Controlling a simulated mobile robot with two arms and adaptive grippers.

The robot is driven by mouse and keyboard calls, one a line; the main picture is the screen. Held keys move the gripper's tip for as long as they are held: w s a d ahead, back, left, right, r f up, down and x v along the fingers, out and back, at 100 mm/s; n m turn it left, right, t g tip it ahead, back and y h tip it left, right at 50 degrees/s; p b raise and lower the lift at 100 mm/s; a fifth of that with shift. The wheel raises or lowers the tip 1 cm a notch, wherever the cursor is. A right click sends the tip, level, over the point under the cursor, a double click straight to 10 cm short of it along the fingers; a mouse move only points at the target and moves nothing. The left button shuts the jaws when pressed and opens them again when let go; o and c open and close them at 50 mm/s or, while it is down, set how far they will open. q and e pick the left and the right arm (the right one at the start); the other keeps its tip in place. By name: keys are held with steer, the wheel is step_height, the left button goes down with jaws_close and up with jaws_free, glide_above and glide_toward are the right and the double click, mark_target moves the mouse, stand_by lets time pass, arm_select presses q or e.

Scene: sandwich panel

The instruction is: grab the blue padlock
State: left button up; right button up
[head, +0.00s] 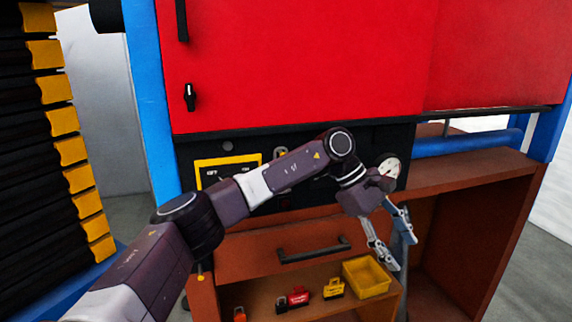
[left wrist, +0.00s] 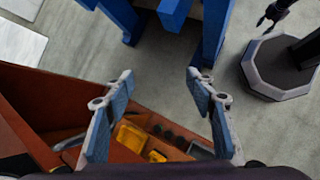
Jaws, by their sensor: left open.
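No blue padlock can be made out in either view. In the head view a red padlock (head: 299,297), a yellow padlock (head: 333,289) and an orange, partly cut-off item (head: 240,314) sit in the open wooden drawer (head: 262,291). My left gripper (head: 398,253) is open and empty, fingers pointing down, by the drawer's right end near the yellow bin (head: 367,278). In the left wrist view the open fingers (left wrist: 160,75) show nothing between them, with the drawer's contents below. A small dark claw-like shape (left wrist: 271,13) there may be my right gripper; its state is unclear.
A red panel (head: 300,65) with a black strip and round gauge (head: 390,167) stands behind my arm. A drawer handle (head: 314,250) is below it. An open wooden compartment (head: 462,240) is to the right. Black-and-yellow stacked units (head: 45,130) stand at the left.

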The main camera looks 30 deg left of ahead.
arm_select(q)
steer(key=s+a+r+m+t+y+p, duration=0.1)
steer(key=s+a+r+m+y, duration=0.1)
steer(key=a+r+y, duration=0.4)
steer(key=s+a+r+m+y, duration=0.1)
steer(key=s+a+r, duration=0.1)
steer(key=a+r, duration=0.7)
steer(key=s+a+r+m+t+y+p, duration=0.15)
steer(key=a+r+y, duration=0.35)
steer(key=a, duration=0.5)
steer(key=shift+g+h, duration=0.25)
steer(key=shift+h, duration=0.15)
steer(key=p+x, duration=0.1)
steer(key=x, duration=0.5)
steer(key=shift+w+a+f, duration=0.2)
steer(key=shift+w+f, duration=0.05)
steer(key=shift+f, duration=0.1)
steer(key=shift+c, duration=0.2)
steer(key=c, duration=1.2)
steer(key=shift+r, duration=0.1)
steer(key=shift+c, duration=0.2)
